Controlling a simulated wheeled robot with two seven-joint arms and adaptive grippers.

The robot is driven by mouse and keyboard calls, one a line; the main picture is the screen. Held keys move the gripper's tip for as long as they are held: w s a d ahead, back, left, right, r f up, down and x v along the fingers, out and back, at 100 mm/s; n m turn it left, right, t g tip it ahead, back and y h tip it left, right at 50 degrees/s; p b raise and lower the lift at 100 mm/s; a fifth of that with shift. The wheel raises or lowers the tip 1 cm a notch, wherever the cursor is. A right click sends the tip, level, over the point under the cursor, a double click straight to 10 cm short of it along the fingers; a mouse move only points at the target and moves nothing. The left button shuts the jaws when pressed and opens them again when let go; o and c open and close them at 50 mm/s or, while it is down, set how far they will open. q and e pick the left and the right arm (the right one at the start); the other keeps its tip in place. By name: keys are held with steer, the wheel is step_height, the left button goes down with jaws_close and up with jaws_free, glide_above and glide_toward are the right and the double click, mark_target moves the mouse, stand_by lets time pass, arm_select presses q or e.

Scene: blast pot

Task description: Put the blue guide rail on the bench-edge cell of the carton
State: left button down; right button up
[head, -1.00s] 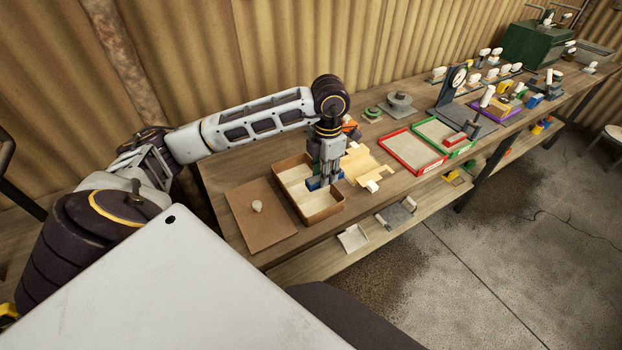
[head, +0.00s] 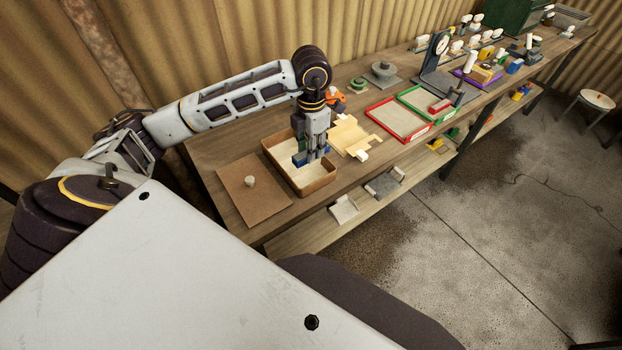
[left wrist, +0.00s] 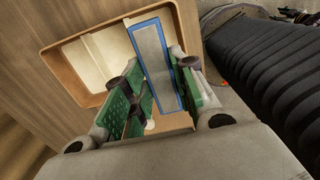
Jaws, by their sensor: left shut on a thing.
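The carton (head: 316,188) is an open brown box with pale cells, standing near the front edge of the bench. My left gripper (head: 312,155) points down over it and is shut on the blue guide rail (head: 299,159). In the left wrist view the guide rail (left wrist: 153,60) is a long grey strip with blue borders, held between the green finger pads of my left gripper (left wrist: 158,92). There the rail overlaps the right part of the carton (left wrist: 52,66), beside a pale divider. I cannot tell whether it touches the carton floor. My right gripper is not in view.
A brown board with a pale knob (head: 250,182) lies left of the carton. A yellowish wooden piece (head: 347,136) lies to its right, with red (head: 398,122) and green (head: 432,103) trays beyond. A lower shelf (head: 300,234) runs below the bench front.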

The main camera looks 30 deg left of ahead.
arm_select(q)
steer(key=shift+f, duration=0.1)
glide_above(311, 179)
step_height(311, 179, down, 5)
steer(key=shift+d+r, duration=0.1)
steer(key=shift+f+p, duration=0.3)
steer(key=shift+f, duration=0.25)
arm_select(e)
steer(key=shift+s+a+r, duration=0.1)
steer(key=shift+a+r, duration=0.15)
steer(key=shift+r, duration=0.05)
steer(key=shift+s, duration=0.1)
arm_select(q)
steer(key=shift+f, duration=1.95)
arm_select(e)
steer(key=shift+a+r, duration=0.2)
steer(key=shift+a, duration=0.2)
arm_select(q)
steer(key=shift+f, duration=0.1)
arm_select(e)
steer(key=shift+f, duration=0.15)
